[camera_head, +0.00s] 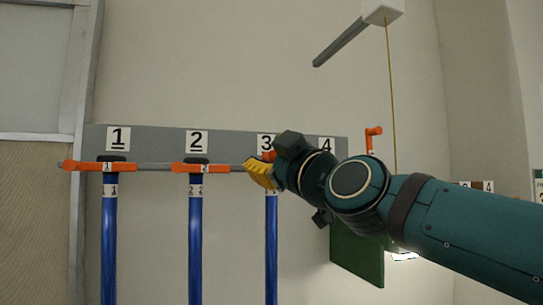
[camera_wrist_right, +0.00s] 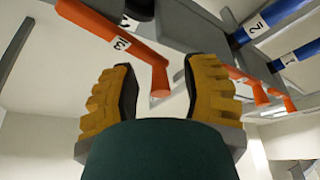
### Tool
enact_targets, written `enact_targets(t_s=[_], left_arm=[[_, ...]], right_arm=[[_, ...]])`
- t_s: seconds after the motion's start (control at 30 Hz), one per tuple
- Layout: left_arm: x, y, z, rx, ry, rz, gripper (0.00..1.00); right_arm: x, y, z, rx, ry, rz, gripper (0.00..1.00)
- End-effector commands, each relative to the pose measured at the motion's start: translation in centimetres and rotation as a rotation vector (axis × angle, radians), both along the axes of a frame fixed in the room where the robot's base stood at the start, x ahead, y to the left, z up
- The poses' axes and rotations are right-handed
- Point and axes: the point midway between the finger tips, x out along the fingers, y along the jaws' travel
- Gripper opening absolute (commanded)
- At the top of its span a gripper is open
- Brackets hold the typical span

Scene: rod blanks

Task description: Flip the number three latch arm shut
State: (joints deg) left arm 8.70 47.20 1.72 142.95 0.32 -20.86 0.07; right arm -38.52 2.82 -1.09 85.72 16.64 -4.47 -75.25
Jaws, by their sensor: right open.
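The number three latch arm (camera_wrist_right: 130,42) is an orange bar with a "3" tag in the right wrist view. Its free end (camera_wrist_right: 160,85) lies between the two yellow fingers of my open right gripper (camera_wrist_right: 160,75), with gaps showing at both sides. In the head view my right gripper (camera_head: 260,172) is at the rack below the "3" plate (camera_head: 266,144). It and the wrist hide most of that latch arm, so I cannot tell whether it is fully shut. The blue rod (camera_head: 271,245) hangs below the gripper. My left gripper is not in view.
The grey rack (camera_head: 160,140) carries number plates. Orange latch arms one (camera_head: 95,167) and two (camera_head: 195,168) lie level across their blue rods. At position four an orange latch arm (camera_head: 372,138) sticks up. A green panel (camera_head: 357,255) stands below my right arm. A cord (camera_head: 390,90) hangs above it.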

Motion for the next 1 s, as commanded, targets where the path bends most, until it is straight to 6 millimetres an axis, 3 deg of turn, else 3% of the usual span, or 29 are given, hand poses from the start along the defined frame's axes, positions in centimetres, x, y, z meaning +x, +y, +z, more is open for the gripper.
enact_targets(t_s=[0.1, 0.13, 0.23, 0.27, 0.67, 1.0], left_arm=[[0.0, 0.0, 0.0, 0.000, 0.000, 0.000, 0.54], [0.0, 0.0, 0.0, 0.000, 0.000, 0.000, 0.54], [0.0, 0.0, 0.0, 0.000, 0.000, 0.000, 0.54], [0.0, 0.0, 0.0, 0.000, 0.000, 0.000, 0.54], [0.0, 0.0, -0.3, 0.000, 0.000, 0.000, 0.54], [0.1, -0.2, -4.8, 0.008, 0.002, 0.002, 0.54]], right_arm=[[0.0, 0.0, 0.0, 0.000, 0.000, 0.000, 0.46], [0.0, 0.0, 0.0, 0.000, 0.000, 0.000, 0.42], [0.0, 0.0, 0.0, 0.000, 0.000, 0.000, 0.07], [0.0, 0.0, 0.0, 0.000, 0.000, 0.000, 0.00], [0.0, 0.0, -0.2, -0.015, -0.006, 0.000, 0.00], [0.0, 0.1, -2.1, -0.194, -0.065, -0.001, 0.00]])
